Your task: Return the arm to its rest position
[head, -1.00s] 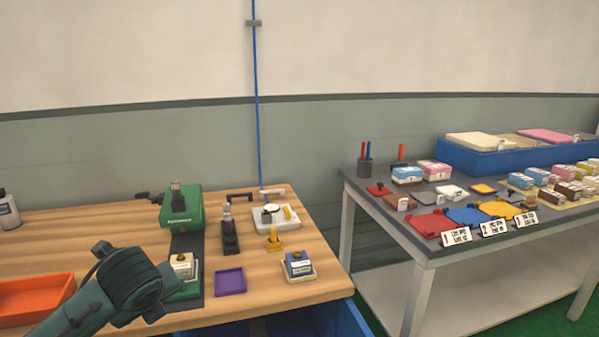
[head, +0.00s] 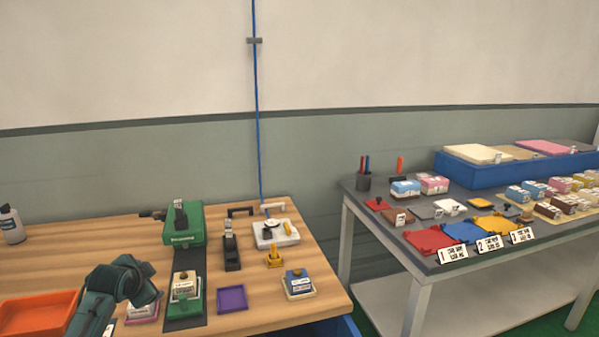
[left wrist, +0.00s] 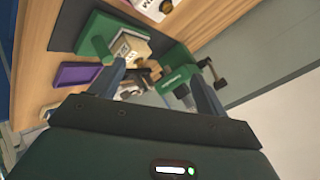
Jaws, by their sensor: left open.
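My left arm comes in at the lower left of the head view, over the wooden bench (head: 60,250). Its jaws are hidden there behind the wrist. In the left wrist view my left gripper (left wrist: 160,80) has its two fingers spread apart. A cream block on a green base (left wrist: 130,48) shows beyond the fingers, and I see nothing clearly held. In the head view that cream block (head: 184,286) sits on its green base in front of the green machine (head: 183,225), to the right of my arm. My right gripper is in neither view.
An orange tray (head: 38,312) lies at the left of my arm, and a pink-edged item (head: 143,312) is close beside it. A purple tray (head: 232,298), a blue-topped block (head: 298,284) and a black stamp-like tool (head: 231,250) stand further right. A grey table (head: 420,262) holds coloured plates.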

